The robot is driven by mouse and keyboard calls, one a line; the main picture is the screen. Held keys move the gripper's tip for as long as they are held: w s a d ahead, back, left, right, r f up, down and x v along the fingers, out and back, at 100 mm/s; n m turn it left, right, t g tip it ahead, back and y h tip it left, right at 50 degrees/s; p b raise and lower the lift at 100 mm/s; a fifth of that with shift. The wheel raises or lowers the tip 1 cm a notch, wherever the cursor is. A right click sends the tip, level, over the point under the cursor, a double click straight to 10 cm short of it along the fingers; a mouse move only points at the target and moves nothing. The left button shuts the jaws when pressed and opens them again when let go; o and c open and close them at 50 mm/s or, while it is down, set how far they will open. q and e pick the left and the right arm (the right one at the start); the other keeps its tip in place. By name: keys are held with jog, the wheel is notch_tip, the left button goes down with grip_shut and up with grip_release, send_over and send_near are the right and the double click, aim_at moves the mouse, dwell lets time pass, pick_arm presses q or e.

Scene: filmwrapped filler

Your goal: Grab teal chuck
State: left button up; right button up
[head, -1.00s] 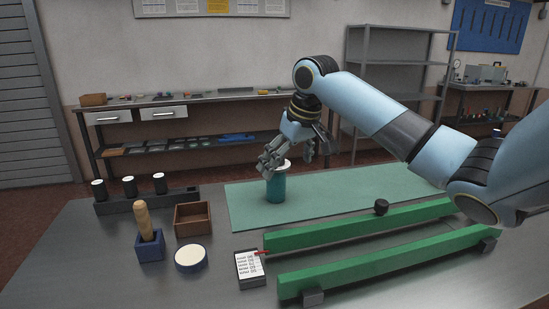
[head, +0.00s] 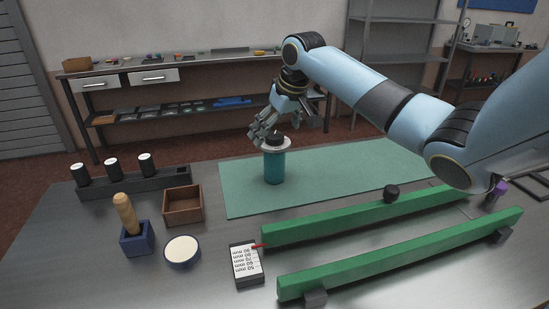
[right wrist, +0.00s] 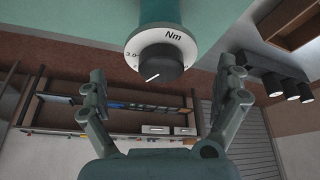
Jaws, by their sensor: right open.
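The teal chuck (head: 275,168) is an upright teal cylinder with a white disc and a black knob on top, standing on the green mat (head: 340,185). In the right wrist view, its white disc (right wrist: 183,40), marked "Nm" and "3.0", and its black knob (right wrist: 157,65) show at the top centre. My right gripper (head: 262,140) is at the top of the chuck, beside the knob. In the right wrist view its fingers (right wrist: 163,82) are spread apart with nothing between them low down. I cannot tell whether any finger touches the disc. My left gripper is out of view.
Two green bars (head: 370,215) lie in front of the mat. At left are a wooden box (head: 183,205), a blue holder (head: 137,240) with a wooden-handled tool, a round dish (head: 182,251) and a rack (head: 135,186) with black cylinders. A label card (head: 246,262) lies at front centre.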

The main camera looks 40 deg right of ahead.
jog(key=shift+x, duration=1.4)
jog(key=shift+s+a, duration=0.1)
jog(key=c, duration=1.5)
jog(key=shift+c, duration=1)
jog(key=shift+r, duration=0.1)
